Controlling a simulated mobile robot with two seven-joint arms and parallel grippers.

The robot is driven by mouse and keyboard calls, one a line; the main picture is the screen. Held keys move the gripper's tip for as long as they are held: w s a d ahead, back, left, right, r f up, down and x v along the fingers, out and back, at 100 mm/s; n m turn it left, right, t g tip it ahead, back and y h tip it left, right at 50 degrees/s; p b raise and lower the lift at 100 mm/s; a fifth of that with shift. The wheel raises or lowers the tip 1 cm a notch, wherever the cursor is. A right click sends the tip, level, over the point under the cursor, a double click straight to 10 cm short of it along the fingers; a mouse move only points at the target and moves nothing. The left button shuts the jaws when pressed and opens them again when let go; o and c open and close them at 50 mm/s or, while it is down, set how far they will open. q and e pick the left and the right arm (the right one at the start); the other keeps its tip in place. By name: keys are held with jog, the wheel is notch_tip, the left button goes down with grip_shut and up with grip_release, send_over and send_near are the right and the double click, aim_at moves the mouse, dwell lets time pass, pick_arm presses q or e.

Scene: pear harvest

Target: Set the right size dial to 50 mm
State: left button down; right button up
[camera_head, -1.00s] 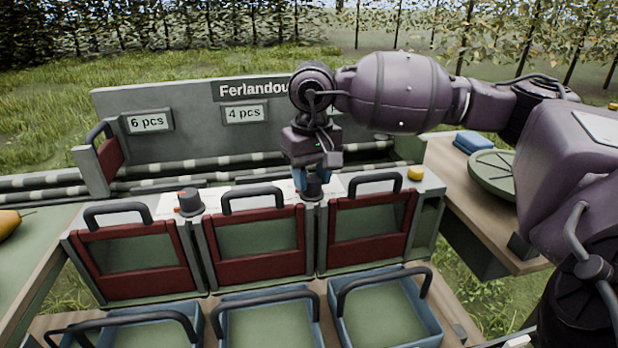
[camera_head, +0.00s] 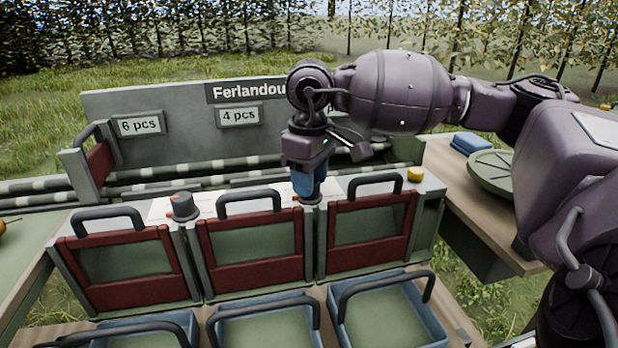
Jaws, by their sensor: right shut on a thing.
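The right size dial (camera_head: 311,199) is a small dark knob on the white strip between the middle and right red-framed gates. My right gripper (camera_head: 311,190) points down over it, its blue fingers shut on the dial. The fingers and wrist hide most of the dial and any scale marks around it, so its setting cannot be read. The left size dial (camera_head: 183,204) is a dark grey knob between the left and middle gates. My left gripper is not in view.
Red-framed gates with dark handles (camera_head: 249,240) stand in a row, with blue trays (camera_head: 388,308) before them. A yellow button (camera_head: 415,174) is at the right. Displays read "6 pcs" (camera_head: 139,126) and "4 pcs" (camera_head: 240,116). A side table (camera_head: 470,190) holds a green round item (camera_head: 493,172).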

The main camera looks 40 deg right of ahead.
dwell(0.3)
jog(key=o, duration=0.9)
pick_arm(q)
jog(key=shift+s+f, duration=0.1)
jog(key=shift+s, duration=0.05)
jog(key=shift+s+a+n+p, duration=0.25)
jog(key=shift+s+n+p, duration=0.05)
jog(key=shift+p, duration=0.55)
pick_arm(e)
notch_tip(320, 180, up, 11)
jog(key=shift+f, duration=0.1)
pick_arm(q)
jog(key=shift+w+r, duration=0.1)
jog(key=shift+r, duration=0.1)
